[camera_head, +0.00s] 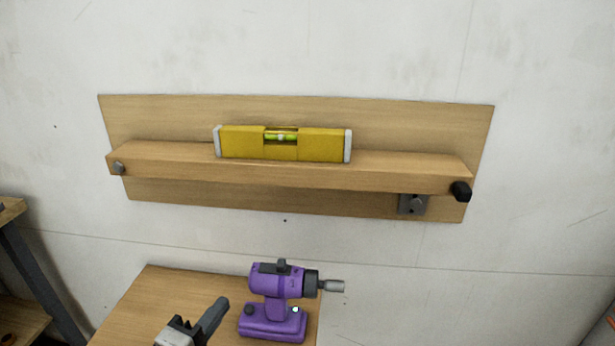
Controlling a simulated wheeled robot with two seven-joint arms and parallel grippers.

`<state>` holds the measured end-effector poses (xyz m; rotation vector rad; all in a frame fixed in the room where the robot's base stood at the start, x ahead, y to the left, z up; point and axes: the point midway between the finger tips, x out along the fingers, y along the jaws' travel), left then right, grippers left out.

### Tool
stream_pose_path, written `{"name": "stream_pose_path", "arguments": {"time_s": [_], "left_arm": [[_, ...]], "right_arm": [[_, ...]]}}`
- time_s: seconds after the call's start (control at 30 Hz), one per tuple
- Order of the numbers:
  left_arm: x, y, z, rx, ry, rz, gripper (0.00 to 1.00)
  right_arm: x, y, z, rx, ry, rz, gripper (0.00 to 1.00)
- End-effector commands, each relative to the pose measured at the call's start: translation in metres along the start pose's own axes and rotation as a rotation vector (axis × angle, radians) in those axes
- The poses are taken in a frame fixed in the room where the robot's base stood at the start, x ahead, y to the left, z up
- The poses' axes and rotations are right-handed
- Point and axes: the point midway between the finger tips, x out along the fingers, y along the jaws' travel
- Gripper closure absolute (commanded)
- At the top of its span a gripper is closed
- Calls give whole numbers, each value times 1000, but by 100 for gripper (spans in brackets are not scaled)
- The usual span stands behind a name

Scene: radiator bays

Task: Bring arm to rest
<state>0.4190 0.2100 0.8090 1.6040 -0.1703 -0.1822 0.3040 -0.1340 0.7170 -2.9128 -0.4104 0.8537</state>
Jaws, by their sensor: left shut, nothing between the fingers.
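My left gripper (205,323) shows at the bottom of the head view, left of the middle. It is shut with nothing held, over the wooden table and just left of a purple drill, apart from the wall rail. Most of the left arm is below the picture edge. My right gripper is not in view.
A purple drill (273,302) stands upright on the wooden table (150,290). A yellow spirit level (240,143) rests on a wooden rail (290,173), mounted on a wall board (180,110). A black knob (461,191) sits at the rail's right end. A shelf unit (38,270) stands left.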

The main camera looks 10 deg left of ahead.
Motion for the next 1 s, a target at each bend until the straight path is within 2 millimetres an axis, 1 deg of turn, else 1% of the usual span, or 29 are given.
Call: {"name": "stream_pose_path", "arguments": {"time_s": [0.07,0.17,0.2,0.27,0.3,0.4,0.53,0.6,0.7,1.0], "left_arm": [[-6,-4,13,101,-34,-35,100],[-18,-16,38,324,-112,-104,100],[-24,-22,49,433,-151,-137,100],[-36,-33,64,604,-214,-187,100],[-44,-40,73,716,-254,-219,100],[-64,-55,88,973,-349,-289,100],[-84,-68,97,1223,-437,-354,100],[-91,-72,98,1309,-468,-377,100],[-95,-75,99,1376,-488,-393,100],[-96,-76,99,1391,-491,-396,100]], "right_arm": [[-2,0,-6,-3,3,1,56],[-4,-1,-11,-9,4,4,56],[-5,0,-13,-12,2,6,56],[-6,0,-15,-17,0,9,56],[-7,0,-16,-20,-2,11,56],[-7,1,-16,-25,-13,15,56],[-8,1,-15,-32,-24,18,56],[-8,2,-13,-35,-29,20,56],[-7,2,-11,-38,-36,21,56],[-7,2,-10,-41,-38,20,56]]}}
